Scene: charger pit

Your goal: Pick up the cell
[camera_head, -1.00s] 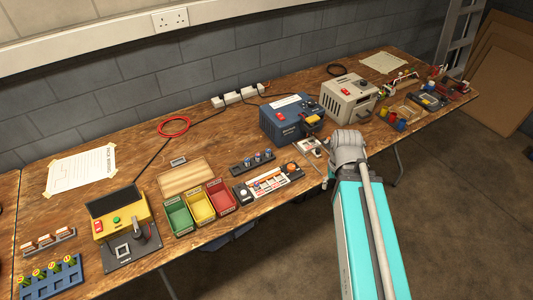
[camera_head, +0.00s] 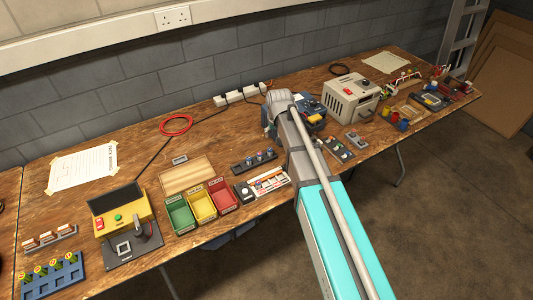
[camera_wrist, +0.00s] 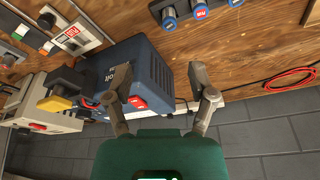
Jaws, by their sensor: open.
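Several blue-topped cells stand in a dark rack (camera_head: 246,166) near the middle of the bench, in the head view. In the wrist view, cells (camera_wrist: 200,9) with blue ends show at the top edge, partly cut off. Which cell is meant cannot be told. My gripper (camera_wrist: 152,84) is open and empty. In the wrist view its fingers are below the cells in the picture, apart from them, with the blue charger (camera_wrist: 160,75) behind them. In the head view my arm hides the fingers and much of the charger.
A beige charger (camera_head: 350,98) stands right of the blue one. Red, yellow and green bins (camera_head: 202,205) and a yellow tester (camera_head: 122,214) are to the left. A power strip (camera_head: 237,97) and red cable loop (camera_head: 176,125) lie near the wall. The bench between loop and paper is clear.

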